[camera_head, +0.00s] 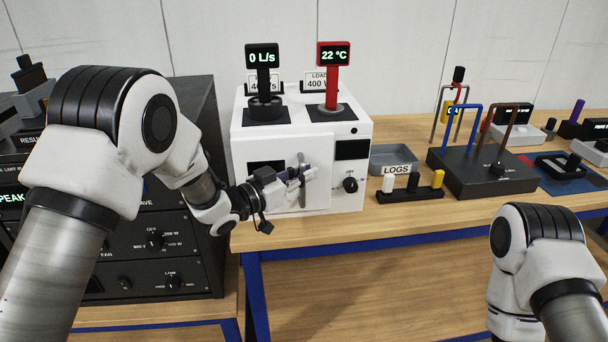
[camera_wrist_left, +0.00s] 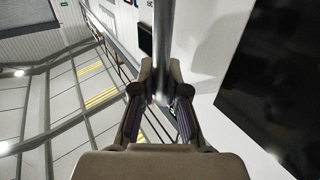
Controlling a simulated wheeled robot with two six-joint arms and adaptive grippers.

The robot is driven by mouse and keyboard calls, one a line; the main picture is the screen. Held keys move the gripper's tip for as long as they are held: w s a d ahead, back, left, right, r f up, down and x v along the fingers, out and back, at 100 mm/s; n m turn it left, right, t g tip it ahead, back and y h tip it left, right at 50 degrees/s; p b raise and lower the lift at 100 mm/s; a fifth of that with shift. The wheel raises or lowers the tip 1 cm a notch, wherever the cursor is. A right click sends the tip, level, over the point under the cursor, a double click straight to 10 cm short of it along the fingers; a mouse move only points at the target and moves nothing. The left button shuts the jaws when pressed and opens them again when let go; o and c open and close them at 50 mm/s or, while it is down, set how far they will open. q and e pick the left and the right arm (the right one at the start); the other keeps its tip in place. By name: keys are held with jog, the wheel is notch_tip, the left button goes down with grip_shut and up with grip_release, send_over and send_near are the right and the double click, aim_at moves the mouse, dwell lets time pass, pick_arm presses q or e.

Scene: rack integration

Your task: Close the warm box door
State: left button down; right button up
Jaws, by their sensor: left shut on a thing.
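The warm box (camera_head: 352,190) is a white cabinet on the wooden bench. Its white door (camera_head: 318,150) has a dark window and covers the left part of the front. The door looks flush or nearly so; a small gap cannot be ruled out. A vertical metal bar handle (camera_head: 302,159) stands near the door's right side. My left gripper (camera_head: 300,177) is at the handle, shut around it. In the left wrist view the grey bar (camera_wrist_left: 164,45) runs between the two fingers (camera_wrist_left: 160,95). My right arm shows at lower right, its gripper out of frame.
A dark instrument rack (camera_head: 150,270) stands left of the box. Two displays (camera_head: 262,57) (camera_head: 333,54) stand on the box. A knob (camera_head: 350,185) sits right of the door. A grey tray (camera_head: 394,157) and a black fuse holder (camera_head: 410,194) lie to the right.

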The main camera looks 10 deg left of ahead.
pick_arm(q)
jog(key=c, duration=1.2)
grip_release()
jog(key=shift+a, duration=0.1)
jog(key=v, duration=1.2)
